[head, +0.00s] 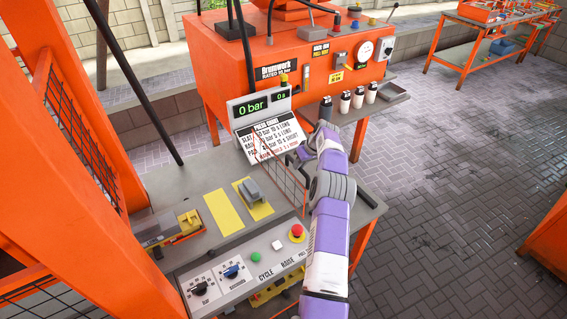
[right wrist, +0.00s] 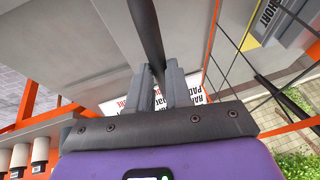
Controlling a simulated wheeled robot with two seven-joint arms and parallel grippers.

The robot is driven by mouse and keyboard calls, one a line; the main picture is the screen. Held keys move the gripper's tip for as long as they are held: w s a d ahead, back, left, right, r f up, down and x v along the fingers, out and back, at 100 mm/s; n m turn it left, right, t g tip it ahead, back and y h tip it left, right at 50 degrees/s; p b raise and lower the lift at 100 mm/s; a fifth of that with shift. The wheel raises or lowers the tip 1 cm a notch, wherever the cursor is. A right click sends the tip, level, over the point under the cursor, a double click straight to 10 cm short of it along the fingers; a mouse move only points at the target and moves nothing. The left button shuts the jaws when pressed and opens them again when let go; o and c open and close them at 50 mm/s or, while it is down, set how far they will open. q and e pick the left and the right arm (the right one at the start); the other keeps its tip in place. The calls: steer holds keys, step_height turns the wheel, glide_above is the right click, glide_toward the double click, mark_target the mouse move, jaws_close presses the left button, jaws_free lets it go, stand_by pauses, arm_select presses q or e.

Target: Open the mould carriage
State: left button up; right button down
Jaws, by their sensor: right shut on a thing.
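My right arm comes in from the lower right in the head view, and its gripper (head: 297,157) is over the bench beside the price-board-like press chart (head: 268,137). In the right wrist view the two grey fingers (right wrist: 166,85) are closed around a dark round bar (right wrist: 147,35), which runs up out of the picture. What the bar belongs to is hidden by the gripper in the head view. An orange-framed mesh panel (head: 278,185) stands just left of my forearm. I cannot tell for sure which part is the mould carriage. My left gripper is not in view.
A grey block (head: 250,190) sits on a yellow plate on the bench. A control panel (head: 250,263) with knobs and buttons is at the front. The orange press unit (head: 262,60) is behind. A large orange frame (head: 85,190) blocks the left. Open paving (head: 440,190) lies right.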

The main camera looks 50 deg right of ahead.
steer(key=shift+s+d, duration=0.15)
steer(key=shift+d, duration=0.3)
steer(key=c, duration=1.1)
jaws_free()
steer(key=shift+o, duration=0.2)
steer(key=v, duration=0.7)
steer(key=shift+r+p, duration=0.25)
steer(key=shift+p, duration=0.05)
steer(key=shift+s, duration=0.1)
